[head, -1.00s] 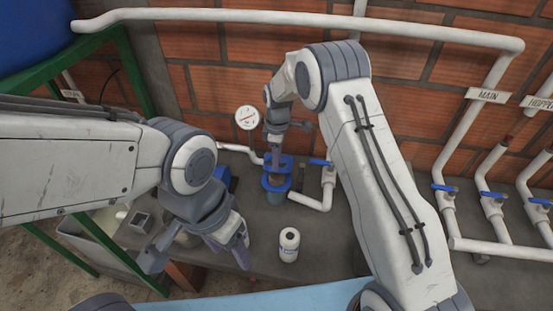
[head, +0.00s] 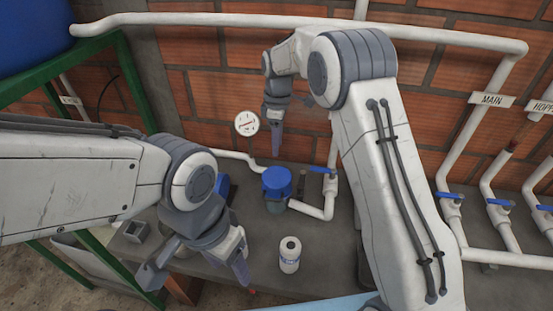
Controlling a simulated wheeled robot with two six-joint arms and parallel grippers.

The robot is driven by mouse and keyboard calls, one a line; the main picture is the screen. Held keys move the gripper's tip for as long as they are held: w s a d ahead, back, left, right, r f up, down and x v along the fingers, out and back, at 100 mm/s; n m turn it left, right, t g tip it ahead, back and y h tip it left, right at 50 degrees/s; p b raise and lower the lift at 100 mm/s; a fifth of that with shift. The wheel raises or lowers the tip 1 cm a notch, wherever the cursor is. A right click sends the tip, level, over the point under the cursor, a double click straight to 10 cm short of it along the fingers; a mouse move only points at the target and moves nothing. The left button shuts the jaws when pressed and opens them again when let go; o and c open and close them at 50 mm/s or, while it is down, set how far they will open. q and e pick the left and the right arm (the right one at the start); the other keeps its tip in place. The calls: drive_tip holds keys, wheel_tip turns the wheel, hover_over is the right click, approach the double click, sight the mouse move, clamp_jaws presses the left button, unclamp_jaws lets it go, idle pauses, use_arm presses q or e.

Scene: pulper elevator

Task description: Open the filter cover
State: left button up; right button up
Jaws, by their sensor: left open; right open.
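The filter (head: 275,187) stands on the grey bench near the wall, a short housing topped by a round blue cover (head: 277,179). The cover looks seated on the housing. My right gripper (head: 276,140) hangs above the cover, fingers pointing down, open and apart from it. One finger shows clearly; the other is hard to make out. My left gripper (head: 197,262) is open and empty at the front left of the bench, away from the filter.
A white bottle (head: 290,254) stands on the bench in front of the filter. White pipes with blue-handled valves (head: 449,194) run at the right. A round gauge (head: 247,123) is left of my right gripper. A green frame (head: 128,75) bears a blue tank at the left.

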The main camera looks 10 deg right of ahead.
drive_tip(key=shift+r, duration=0.8)
